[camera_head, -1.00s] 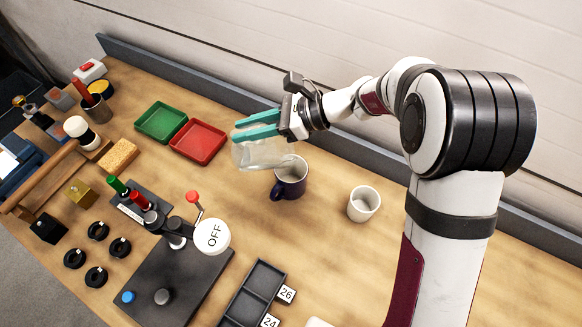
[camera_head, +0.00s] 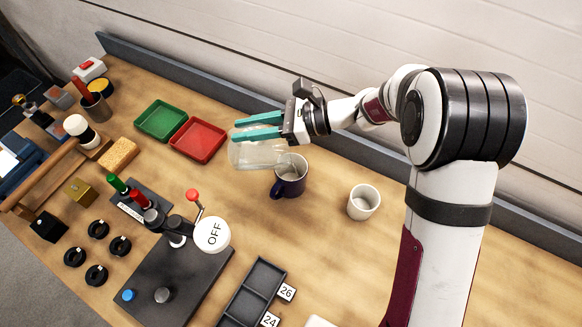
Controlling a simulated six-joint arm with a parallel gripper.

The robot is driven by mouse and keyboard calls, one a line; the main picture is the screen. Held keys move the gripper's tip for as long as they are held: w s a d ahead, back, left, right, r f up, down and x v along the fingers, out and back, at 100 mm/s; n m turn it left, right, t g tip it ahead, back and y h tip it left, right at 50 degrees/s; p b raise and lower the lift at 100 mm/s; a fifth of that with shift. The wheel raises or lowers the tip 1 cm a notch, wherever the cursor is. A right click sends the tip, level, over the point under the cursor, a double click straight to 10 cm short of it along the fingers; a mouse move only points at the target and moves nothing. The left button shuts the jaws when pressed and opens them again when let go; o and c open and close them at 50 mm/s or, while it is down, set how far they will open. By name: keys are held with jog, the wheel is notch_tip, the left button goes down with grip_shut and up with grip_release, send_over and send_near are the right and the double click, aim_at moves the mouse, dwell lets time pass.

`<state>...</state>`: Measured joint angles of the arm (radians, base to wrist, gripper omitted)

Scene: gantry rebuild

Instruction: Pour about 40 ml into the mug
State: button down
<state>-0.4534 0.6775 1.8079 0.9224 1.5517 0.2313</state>
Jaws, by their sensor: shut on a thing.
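A dark blue mug (camera_head: 289,182) with a pale inside stands upright on the wooden bench, its handle toward the lower left. My gripper (camera_head: 250,127) has teal fingers and is shut on a clear, see-through vessel (camera_head: 258,153). The vessel is tilted well over onto its side, its right end at the mug's rim. Whether it touches the rim, how much liquid it holds and whether any flows I cannot tell. The mug's liquid level is too small to read.
A white cup (camera_head: 363,203) stands right of the mug. A red tray (camera_head: 198,140) and a green tray (camera_head: 160,120) lie to the left. A lever panel (camera_head: 165,280) with an OFF disc (camera_head: 212,235) is in front. A dark compartment tray (camera_head: 256,290) lies at the lower middle.

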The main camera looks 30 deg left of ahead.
jog(key=shift+s+a+p, duration=0.25)
jog(key=shift+a+p, duration=0.05)
jog(key=shift+a, duration=0.2)
jog(key=shift+w+d+r+y+p, duration=0.1)
jog(key=shift+r+y+p, duration=0.15)
jog(key=shift+y+p, duration=0.2)
dwell(0.7)
